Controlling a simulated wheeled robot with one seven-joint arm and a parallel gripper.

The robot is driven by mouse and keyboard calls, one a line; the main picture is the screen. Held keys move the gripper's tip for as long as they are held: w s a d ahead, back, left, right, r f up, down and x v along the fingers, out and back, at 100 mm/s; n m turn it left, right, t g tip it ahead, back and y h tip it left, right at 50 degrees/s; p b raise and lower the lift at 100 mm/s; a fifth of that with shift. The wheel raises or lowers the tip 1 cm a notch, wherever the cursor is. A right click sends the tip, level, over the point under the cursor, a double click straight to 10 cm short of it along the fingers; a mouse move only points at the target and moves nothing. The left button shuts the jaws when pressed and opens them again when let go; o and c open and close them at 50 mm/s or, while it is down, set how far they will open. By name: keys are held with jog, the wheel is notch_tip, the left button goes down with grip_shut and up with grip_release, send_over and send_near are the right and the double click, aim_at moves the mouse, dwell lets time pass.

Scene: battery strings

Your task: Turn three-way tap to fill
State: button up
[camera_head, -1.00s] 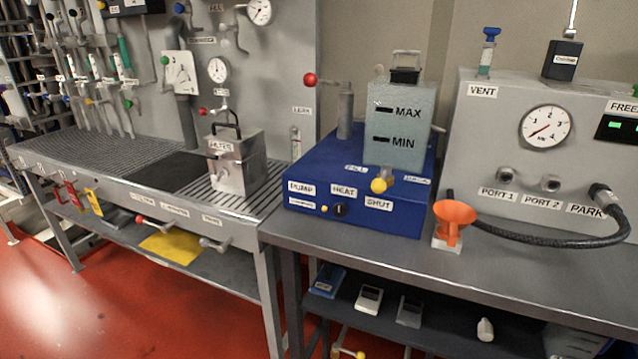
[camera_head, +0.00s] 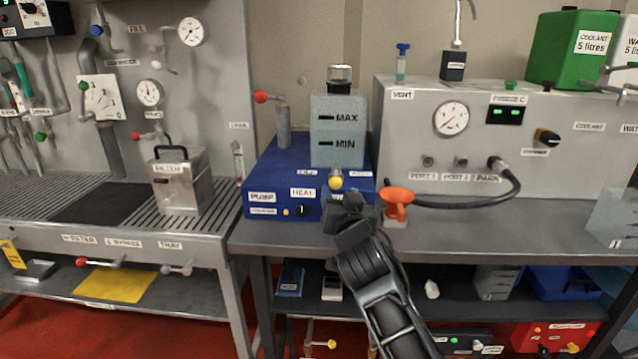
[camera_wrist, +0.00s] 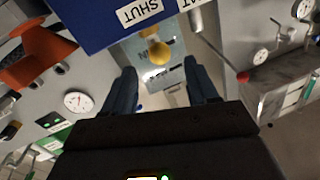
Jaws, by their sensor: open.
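The three-way tap shows as a yellow knob (camera_head: 336,183) at the foot of the grey tank (camera_head: 337,132), which has MAX and MIN marks. The tank stands on the blue pump unit (camera_head: 268,188). Small labels sit on either side of the knob, too blurred to read. My gripper (camera_head: 346,208) is just in front of and below the knob and hides the SHUT label in the head view. In the wrist view the knob (camera_wrist: 158,53) lies beyond and between the fingertips of my gripper (camera_wrist: 162,78), which is open and empty. The SHUT label (camera_wrist: 139,12) shows there.
A red-knobbed lever (camera_head: 263,97) rises at the pump unit's back left. The bench front (camera_head: 470,239) is mostly clear.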

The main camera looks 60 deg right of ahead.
aim_at(337, 186)
jog(key=p+x, duration=0.1)
jog(key=x, duration=0.6)
jog(key=shift+p, duration=0.4)
grip_shut()
